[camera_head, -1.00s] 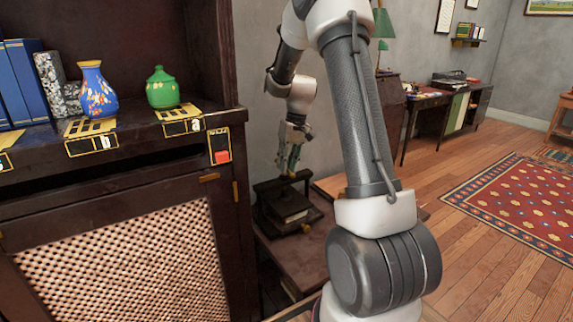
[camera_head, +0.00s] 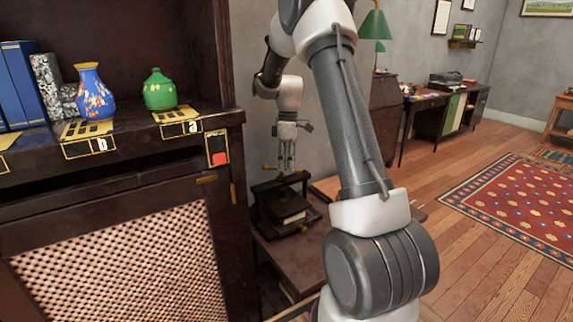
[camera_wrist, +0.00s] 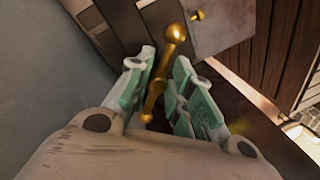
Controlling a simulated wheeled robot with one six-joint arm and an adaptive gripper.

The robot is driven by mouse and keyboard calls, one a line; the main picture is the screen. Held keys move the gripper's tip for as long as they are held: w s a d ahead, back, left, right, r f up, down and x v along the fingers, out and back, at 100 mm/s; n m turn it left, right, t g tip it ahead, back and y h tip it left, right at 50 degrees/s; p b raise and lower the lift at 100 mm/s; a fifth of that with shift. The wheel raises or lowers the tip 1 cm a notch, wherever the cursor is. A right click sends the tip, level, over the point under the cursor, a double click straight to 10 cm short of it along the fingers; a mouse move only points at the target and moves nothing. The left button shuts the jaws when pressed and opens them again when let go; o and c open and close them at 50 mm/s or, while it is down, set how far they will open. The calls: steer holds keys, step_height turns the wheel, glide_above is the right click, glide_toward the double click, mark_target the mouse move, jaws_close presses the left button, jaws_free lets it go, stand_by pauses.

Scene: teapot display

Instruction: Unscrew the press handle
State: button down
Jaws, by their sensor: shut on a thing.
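The dark press (camera_head: 262,192) stands on a low wooden table, with a book (camera_head: 289,207) in its frame. Its brass press handle (camera_head: 268,168) shows as a short bar at the left of my fingers. In the wrist view the handle (camera_wrist: 174,34) is a golden bar with a round knob, running between the fingers. My gripper (camera_head: 287,169) points down over the top of the press. In the wrist view my gripper (camera_wrist: 162,68) has its green-padded fingers on either side of the bar, shut on it. The handle's screw is mostly hidden.
A dark cabinet (camera_head: 115,205) stands close at the left, with a blue vase (camera_head: 93,93) and a green lidded pot (camera_head: 159,91) on its shelf. A grey wall is behind the press. Open floor with a red rug (camera_head: 505,200) lies at the right.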

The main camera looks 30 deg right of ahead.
steer(key=n, duration=0.4)
steer(key=shift+w+g+h, duration=0.3)
steer(key=shift+w+h, duration=0.05)
steer(key=shift+h, duration=0.05)
steer(key=shift+w+n+h, duration=0.2)
steer(key=shift+n+h, duration=0.1)
steer(key=shift+n, duration=1.5)
steer(key=c, duration=1.5)
jaws_free()
steer(key=shift+o, duration=0.2)
steer(key=shift+r, duration=0.1)
step_height(320, 180, up, 10)
